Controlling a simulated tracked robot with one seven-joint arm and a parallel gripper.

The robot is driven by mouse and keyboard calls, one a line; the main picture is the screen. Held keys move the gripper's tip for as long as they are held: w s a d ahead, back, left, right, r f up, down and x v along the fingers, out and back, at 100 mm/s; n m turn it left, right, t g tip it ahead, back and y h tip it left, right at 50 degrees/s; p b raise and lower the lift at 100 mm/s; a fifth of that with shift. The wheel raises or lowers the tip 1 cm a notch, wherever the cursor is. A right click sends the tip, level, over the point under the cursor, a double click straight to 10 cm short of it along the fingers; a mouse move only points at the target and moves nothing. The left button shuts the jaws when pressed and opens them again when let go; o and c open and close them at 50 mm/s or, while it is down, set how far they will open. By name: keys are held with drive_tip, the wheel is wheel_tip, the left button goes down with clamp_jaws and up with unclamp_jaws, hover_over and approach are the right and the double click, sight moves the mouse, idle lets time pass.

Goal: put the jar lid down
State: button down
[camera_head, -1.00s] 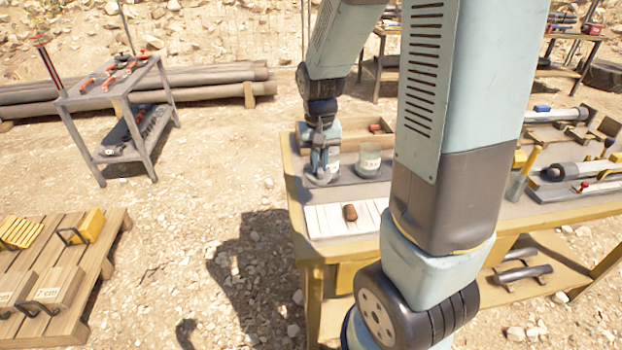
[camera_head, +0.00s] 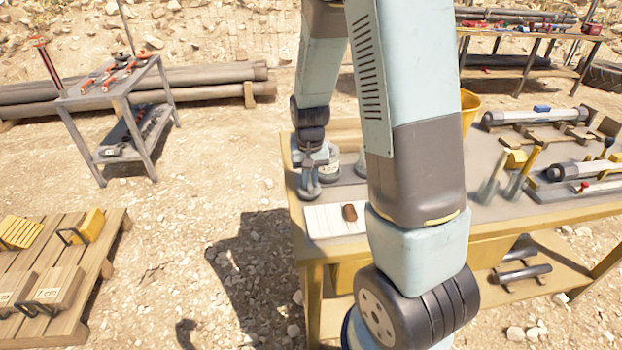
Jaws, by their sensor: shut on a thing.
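My gripper (camera_head: 309,178) is low over the left end of the workbench. It is shut on the jar lid (camera_head: 309,193), a small grey round piece below the fingers, mostly hidden by them. I cannot tell whether the lid touches the bench top. A jar with a pale label (camera_head: 329,168) stands just right of and behind the gripper. A second glass jar (camera_head: 361,164) shows only as a sliver beside my arm, which hides the rest.
A pale board (camera_head: 325,219) with a brown object (camera_head: 349,212) lies in front of the gripper on the workbench (camera_head: 300,238). Upright tools (camera_head: 520,175) and a yellow bucket (camera_head: 469,108) stand to the right. A pallet (camera_head: 80,300) and a grey tool table (camera_head: 110,92) are at left.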

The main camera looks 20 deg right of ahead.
sight(310, 182)
drive_tip(key=shift+f, duration=0.55)
drive_tip(key=c, duration=1.1)
unclamp_jaws()
drive_tip(key=shift+c, duration=0.2)
wheel_tip(310, 182, up, 12)
drive_tip(key=s+r+n+t, duration=0.2)
drive_tip(key=s+r+t, duration=0.3)
drive_tip(key=s+r, duration=1.3)
drive_tip(key=shift+s+d+r+t, duration=0.2)
drive_tip(key=shift+s+t, duration=0.1)
drive_tip(key=shift+s, duration=1)
